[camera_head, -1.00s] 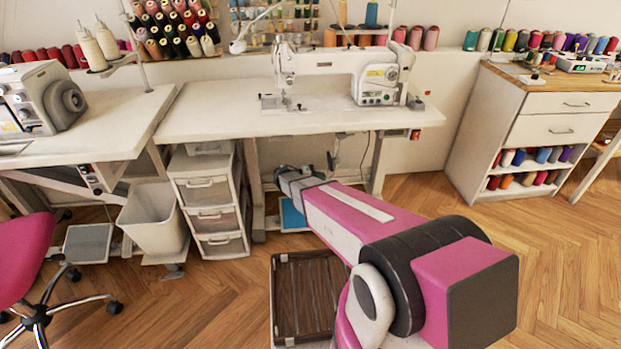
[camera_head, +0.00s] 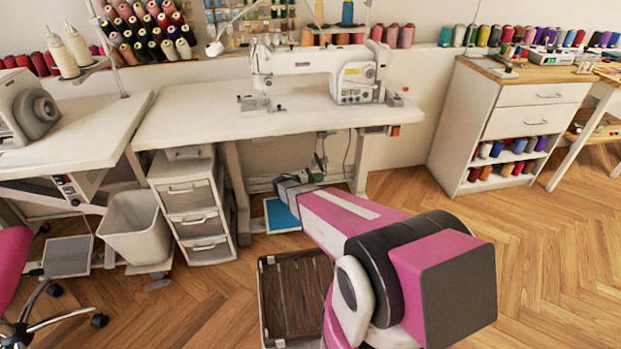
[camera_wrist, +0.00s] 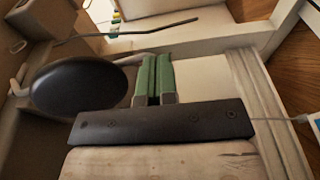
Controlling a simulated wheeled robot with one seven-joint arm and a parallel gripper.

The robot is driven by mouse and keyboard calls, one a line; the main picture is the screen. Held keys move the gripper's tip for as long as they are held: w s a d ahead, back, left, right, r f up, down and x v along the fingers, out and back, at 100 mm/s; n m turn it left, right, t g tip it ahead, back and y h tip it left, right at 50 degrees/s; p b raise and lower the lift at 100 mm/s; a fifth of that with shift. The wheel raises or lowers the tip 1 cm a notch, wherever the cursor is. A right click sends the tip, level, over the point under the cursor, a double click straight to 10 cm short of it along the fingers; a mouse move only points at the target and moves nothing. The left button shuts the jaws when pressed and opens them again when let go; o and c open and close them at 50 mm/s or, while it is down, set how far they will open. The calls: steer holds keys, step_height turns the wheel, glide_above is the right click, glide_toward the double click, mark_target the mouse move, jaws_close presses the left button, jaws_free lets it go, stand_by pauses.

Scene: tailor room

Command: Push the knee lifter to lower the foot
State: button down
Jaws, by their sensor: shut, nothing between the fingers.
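The knee lifter (camera_wrist: 80,90) shows in the wrist view as a dark oval pad, with a thin bent rod above it. It sits left of my gripper (camera_wrist: 153,82), whose green fingers are shut and empty. The pad's right edge is close to the fingers; I cannot tell whether they touch. In the head view my gripper (camera_head: 284,183) reaches under the sewing table (camera_head: 230,112). The white sewing machine (camera_head: 315,63) stands on top. Its presser foot (camera_head: 264,104) is too small to show whether it is raised.
A drawer unit (camera_head: 191,195) and a bin (camera_head: 136,228) stand left of my arm. A blue-topped pedal (camera_head: 282,216) and a brown slatted treadle (camera_head: 293,300) lie on the floor. A thread cabinet (camera_head: 500,125) stands at the right, with open floor before it.

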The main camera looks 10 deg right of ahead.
steer(key=shift+d+f, duration=0.2)
steer(key=shift+d, duration=2.1)
steer(key=s+a+f, duration=0.2)
steer(key=a, duration=1.2)
steer(key=shift+s+a, duration=0.15)
steer(key=shift+a, duration=0.2)
steer(key=shift+f, duration=0.1)
